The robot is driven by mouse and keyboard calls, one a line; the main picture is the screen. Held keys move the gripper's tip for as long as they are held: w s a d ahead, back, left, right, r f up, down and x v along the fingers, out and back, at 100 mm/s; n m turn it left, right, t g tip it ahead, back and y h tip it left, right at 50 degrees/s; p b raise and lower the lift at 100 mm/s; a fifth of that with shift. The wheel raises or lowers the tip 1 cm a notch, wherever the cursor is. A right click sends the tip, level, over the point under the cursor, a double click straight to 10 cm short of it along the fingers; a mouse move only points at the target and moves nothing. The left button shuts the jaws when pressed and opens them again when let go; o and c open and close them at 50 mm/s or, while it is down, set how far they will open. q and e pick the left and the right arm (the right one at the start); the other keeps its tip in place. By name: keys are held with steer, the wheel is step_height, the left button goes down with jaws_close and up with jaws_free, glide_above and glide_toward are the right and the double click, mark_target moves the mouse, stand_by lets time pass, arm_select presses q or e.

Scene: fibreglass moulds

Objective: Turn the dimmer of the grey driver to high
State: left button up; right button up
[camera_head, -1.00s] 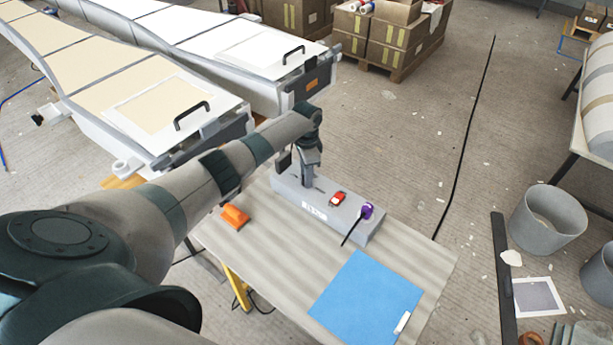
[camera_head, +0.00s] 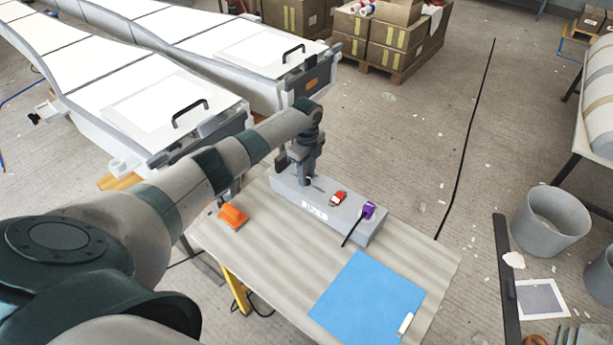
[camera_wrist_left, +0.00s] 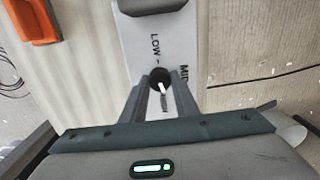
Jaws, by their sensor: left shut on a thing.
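The grey driver (camera_head: 345,225) is a long box on the small table in the head view. My left gripper (camera_head: 305,180) points down at its far left end. In the left wrist view the dark dimmer knob (camera_wrist_left: 160,77) sits between the fingertips (camera_wrist_left: 162,86), and the gripper is shut on it. A white pointer mark shows on the knob. My right gripper is not in view.
The driver also carries a red switch (camera_head: 338,198) and a purple plug (camera_head: 368,210) with a black cable. An orange object (camera_head: 233,217) and a blue sheet (camera_head: 367,298) lie on the table (camera_head: 435,262). Long white moulds (camera_head: 150,105) stand behind on the left.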

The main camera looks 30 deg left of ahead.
arm_select(q)
steer(key=shift+m+b, duration=0.3)
steer(key=shift+m, duration=1)
steer(key=o, duration=1.1)
steer(key=shift+c, duration=0.2)
steer(key=shift+r, duration=0.15)
step_height(320, 180, up, 17)
steer(key=b, duration=0.3)
steer(key=shift+r+b, duration=0.15)
steer(key=shift+b, duration=0.2)
